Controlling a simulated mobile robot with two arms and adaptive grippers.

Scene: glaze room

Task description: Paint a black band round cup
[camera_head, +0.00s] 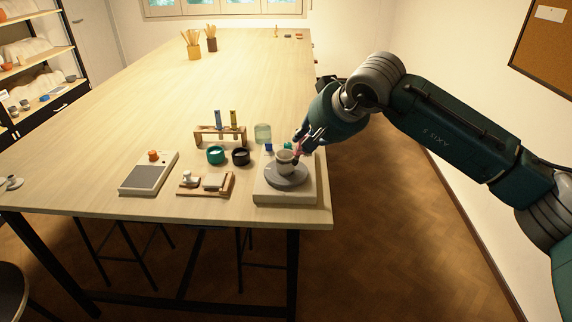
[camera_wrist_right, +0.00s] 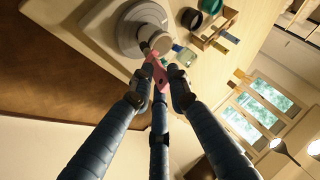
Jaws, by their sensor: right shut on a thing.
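A small pale cup (camera_head: 285,158) stands upright on a round grey wheel (camera_head: 287,177) on a light square base (camera_head: 270,192). The cup (camera_wrist_right: 161,42) and the wheel disc (camera_wrist_right: 124,30) also show in the right wrist view. My right gripper (camera_head: 303,146) is shut on a pink-handled tool (camera_wrist_right: 159,74), probably a brush, just behind and right of the cup. The tool's far end points at the cup wall; whether it touches I cannot tell. My left gripper is not in view.
A teal pot (camera_head: 215,155) and a black pot (camera_head: 240,157) stand left of the wheel, with a wooden rack (camera_head: 220,136) behind. A glass jar (camera_head: 262,132) stands behind the wheel. A scale-like box (camera_head: 148,175) and wooden tray (camera_head: 226,191) lie left. The far table is mostly clear.

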